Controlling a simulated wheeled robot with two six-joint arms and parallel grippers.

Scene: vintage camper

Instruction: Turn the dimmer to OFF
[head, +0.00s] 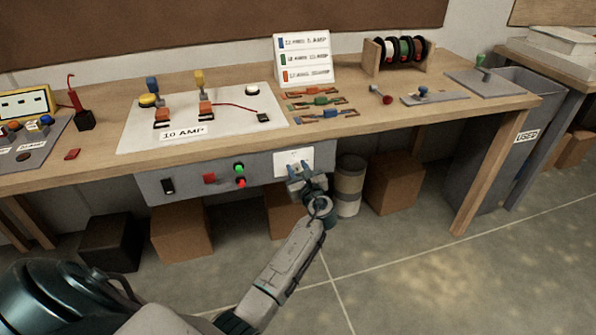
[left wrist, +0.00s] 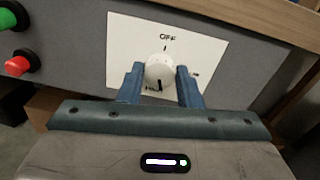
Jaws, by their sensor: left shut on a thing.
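The dimmer is a round white knob (left wrist: 160,68) on a white plate (left wrist: 205,50), with OFF printed above it beside a short tick. A dark mark on the knob's face points down, away from OFF. Lettering below and right of the knob is partly hidden by my fingers. In the head view the plate (head: 293,156) is on the grey panel under the bench's front edge. My left gripper (head: 300,171) reaches it from below. In the left wrist view its two blue fingers (left wrist: 160,78) are closed on the knob's sides. My right gripper is not in view.
The wooden bench top overhangs above. Cardboard boxes and a round bin (head: 349,180) stand underneath. The floor in front is clear.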

